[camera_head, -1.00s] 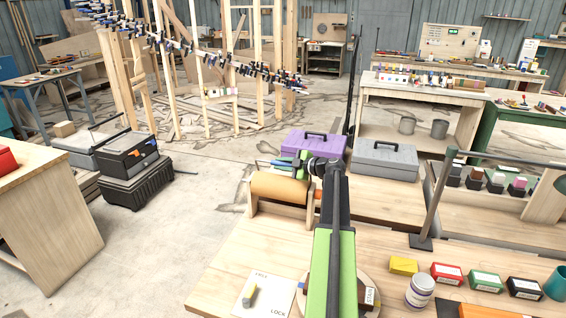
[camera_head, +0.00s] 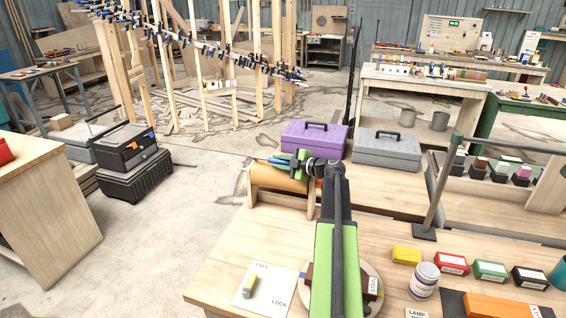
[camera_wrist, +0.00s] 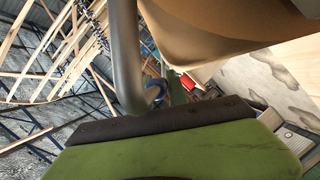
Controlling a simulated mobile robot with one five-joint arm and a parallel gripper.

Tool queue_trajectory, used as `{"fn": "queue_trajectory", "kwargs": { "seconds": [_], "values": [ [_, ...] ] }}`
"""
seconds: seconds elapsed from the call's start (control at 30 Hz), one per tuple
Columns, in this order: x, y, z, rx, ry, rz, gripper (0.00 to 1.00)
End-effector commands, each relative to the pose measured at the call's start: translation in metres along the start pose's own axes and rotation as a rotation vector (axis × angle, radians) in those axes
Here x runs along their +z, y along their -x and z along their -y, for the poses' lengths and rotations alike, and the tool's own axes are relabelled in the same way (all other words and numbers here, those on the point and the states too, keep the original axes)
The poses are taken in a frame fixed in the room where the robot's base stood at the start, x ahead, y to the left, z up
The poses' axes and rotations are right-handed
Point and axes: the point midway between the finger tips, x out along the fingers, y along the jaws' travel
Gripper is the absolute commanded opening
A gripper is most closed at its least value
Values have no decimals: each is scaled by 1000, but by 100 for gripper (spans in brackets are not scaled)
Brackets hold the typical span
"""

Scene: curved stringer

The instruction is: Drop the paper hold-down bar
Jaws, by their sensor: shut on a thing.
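The brown paper roll (camera_head: 283,180) lies in a wooden holder at the back left of the near bench. My gripper (camera_head: 277,162) is low over its top and hides part of it. In the wrist view a grey metal rod (camera_wrist: 126,55), which looks like the hold-down bar, runs down to the dark pad of my green jaw (camera_wrist: 165,122). My gripper is shut on it. The roll (camera_wrist: 225,30) fills the upper right there, close beside the rod. The bar's ends and any contact with the paper cannot be made out.
A purple toolbox (camera_head: 314,137) and a grey toolbox (camera_head: 387,150) stand just behind the roll. A FREE/LOCK card (camera_head: 256,290) lies at the front left. A white jar (camera_head: 424,281) and small coloured boxes stand to the right. Open floor lies left of the bench.

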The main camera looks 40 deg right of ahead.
Motion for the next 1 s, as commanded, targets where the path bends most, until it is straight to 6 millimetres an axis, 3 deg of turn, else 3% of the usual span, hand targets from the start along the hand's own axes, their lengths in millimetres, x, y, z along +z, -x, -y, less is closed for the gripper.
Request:
{"fn": "queue_trajectory", "kwargs": {
  "seconds": [0.27,0.3,0.43,1.0],
  "values": [
    [-2,-2,1,0,1,-1,0],
    [-3,-3,1,-1,1,-1,25],
    [-3,-3,1,-1,1,-2,41],
    [-6,0,-1,-5,3,-5,41]
  ]
}}
